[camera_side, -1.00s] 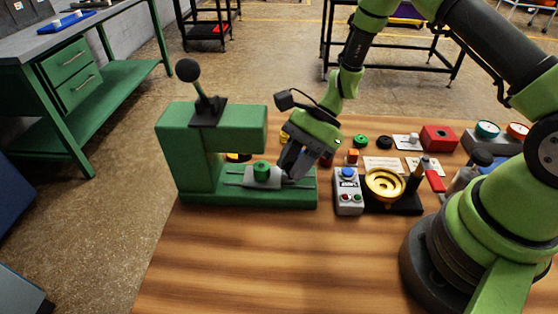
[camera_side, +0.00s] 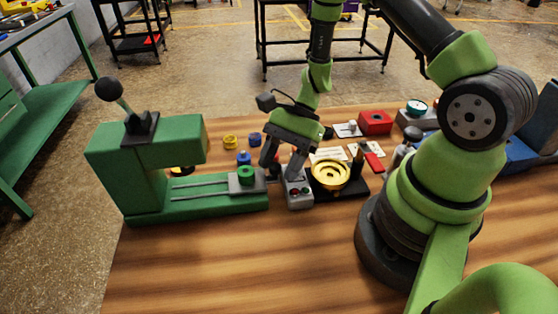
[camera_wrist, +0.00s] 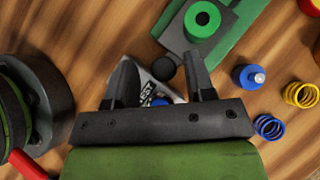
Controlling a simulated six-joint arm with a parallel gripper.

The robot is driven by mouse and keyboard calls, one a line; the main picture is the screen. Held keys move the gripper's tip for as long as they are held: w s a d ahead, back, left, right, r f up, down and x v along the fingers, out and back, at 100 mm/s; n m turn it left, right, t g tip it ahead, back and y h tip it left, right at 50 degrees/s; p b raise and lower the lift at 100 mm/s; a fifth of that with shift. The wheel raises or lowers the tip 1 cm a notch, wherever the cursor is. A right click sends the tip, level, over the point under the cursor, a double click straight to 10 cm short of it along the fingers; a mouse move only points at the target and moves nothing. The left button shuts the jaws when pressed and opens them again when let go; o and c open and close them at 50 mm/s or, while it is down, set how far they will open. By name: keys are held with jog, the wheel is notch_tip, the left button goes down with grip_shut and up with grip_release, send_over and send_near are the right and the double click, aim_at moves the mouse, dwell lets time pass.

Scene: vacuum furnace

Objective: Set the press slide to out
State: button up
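The green press (camera_side: 150,165) stands at the left of the table with a lever on top. Its grey slide (camera_side: 243,186), carrying a green ring (camera_side: 246,174), sits at the right, outer end of the rails, clear of the press head. In the wrist view the slide (camera_wrist: 182,39) and green ring (camera_wrist: 188,27) are at the top. My gripper (camera_side: 281,168) is just right of the slide, above the grey button box. In the wrist view my gripper (camera_wrist: 160,68) has its fingers apart. A round black knob (camera_wrist: 163,68) shows between them; I cannot tell whether they touch it.
The grey button box (camera_side: 298,190) is under my gripper. A gold dish (camera_side: 331,175) on a black base is to its right. A blue part (camera_side: 243,158) and a yellow ring (camera_side: 231,142) lie behind the slide. The table front is clear.

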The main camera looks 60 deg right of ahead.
jog(key=v, duration=1)
jog(key=s+a+r+n+t+h, duration=0.3)
jog(key=s+a+r+n, duration=0.1)
jog(key=r+n, duration=0.3)
jog(key=s+a+r+n+t+h, duration=0.4)
jog(key=s+r+n, duration=0.2)
jog(key=r, duration=0.6)
jog(key=shift+s+n, duration=0.4)
jog(key=shift+n, duration=0.1)
